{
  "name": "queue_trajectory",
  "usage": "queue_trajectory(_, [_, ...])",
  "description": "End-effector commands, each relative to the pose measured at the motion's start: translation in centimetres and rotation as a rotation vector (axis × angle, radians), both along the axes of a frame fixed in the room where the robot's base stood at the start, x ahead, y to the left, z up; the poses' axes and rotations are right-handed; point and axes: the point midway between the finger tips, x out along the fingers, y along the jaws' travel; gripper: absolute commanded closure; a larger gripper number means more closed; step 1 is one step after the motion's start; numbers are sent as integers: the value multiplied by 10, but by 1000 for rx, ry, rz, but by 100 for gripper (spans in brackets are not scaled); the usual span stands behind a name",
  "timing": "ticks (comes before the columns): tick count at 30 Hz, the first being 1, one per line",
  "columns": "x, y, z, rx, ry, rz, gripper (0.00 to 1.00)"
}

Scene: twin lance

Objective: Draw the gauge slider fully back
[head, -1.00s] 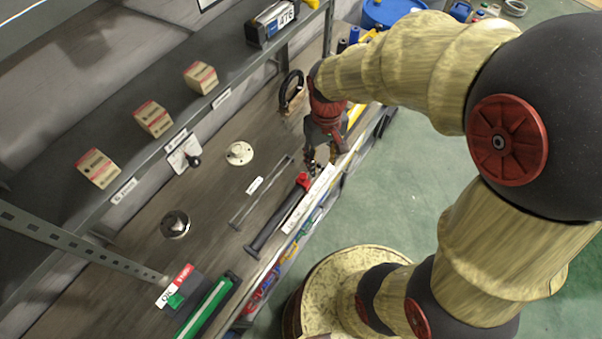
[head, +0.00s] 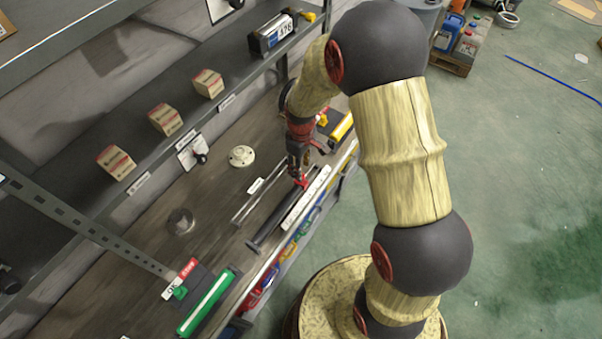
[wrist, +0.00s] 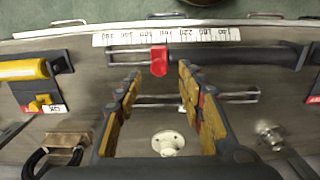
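The gauge slider is a red block (wrist: 159,61) on a long rail along the bench's front edge. A thick dark bar (wrist: 235,58) extends to its right in the wrist view, and a thinner rail shows on its left. A white ruler scale (wrist: 165,37) runs beside the rail. In the head view the red slider (head: 303,183) shows just below my gripper (head: 299,174). In the wrist view my gripper (wrist: 160,74) is open, with the slider lying ahead between its fingertips. Whether either finger touches it I cannot tell.
A pair of thin rods (head: 255,198) with a white label lies beside the gauge. A round white fitting (head: 241,156), a metal disc (head: 181,221), a green bar (head: 208,302) and a yellow-handled fixture (wrist: 25,69) are on the bench. The shelf (head: 150,150) holds boxes.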

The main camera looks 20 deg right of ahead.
Motion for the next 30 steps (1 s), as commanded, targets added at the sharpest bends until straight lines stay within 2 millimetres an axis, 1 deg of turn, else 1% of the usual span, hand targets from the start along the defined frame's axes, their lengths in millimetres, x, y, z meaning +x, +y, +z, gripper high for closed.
queue_trajectory(1, [-1,0,-10,0,5,0,61])
queue_trajectory(3, [-1,0,-20,0,5,-1,61])
queue_trajectory(9, [0,0,-39,0,2,-1,61])
queue_trajectory(13, [0,0,-43,0,0,-1,61])
queue_trajectory(20, [0,0,-43,0,0,-2,62])
queue_trajectory(30, [0,0,-43,0,0,-2,81])
